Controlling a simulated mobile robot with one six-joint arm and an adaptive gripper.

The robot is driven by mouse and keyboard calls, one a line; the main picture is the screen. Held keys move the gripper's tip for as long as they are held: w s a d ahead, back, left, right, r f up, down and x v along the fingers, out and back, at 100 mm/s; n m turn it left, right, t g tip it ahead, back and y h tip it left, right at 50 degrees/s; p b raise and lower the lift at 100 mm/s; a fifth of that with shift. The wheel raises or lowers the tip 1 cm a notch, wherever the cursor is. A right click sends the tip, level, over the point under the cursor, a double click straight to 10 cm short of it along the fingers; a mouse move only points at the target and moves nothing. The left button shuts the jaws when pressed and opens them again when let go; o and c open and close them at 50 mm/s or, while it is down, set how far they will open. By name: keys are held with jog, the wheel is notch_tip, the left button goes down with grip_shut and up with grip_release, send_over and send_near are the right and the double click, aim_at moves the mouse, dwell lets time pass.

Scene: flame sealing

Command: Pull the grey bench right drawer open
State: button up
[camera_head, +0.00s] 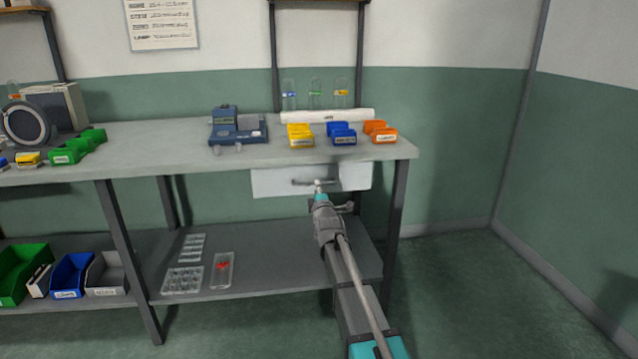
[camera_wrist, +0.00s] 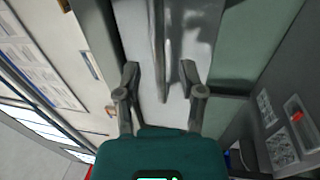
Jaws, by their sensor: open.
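The grey bench right drawer (camera_head: 272,183) has a pale front and sits under the right end of the grey bench; it looks closed. Its bar handle (camera_head: 302,183) runs across the front. My gripper (camera_head: 320,187) is in front of the drawer, at the handle, and partly covers it. In the wrist view my gripper (camera_wrist: 160,72) has its two fingers apart, with the handle (camera_wrist: 159,45) lying ahead in line with the gap between them. The drawer front (camera_wrist: 185,45) also shows there. I cannot tell whether a finger touches the handle.
The bench top (camera_head: 180,145) carries a blue device (camera_head: 237,130) and yellow (camera_head: 300,137), blue (camera_head: 343,135) and orange (camera_head: 383,134) bins. A lower shelf (camera_head: 270,265) holds clear trays. A bench leg (camera_head: 397,200) stands right of the drawer. The floor to the right is free.

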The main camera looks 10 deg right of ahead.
jog(key=shift+w+r, duration=0.15)
jog(key=shift+w, duration=0.6)
jog(key=shift+w+r, duration=0.15)
jog(key=shift+w, duration=0.6)
grip_shut()
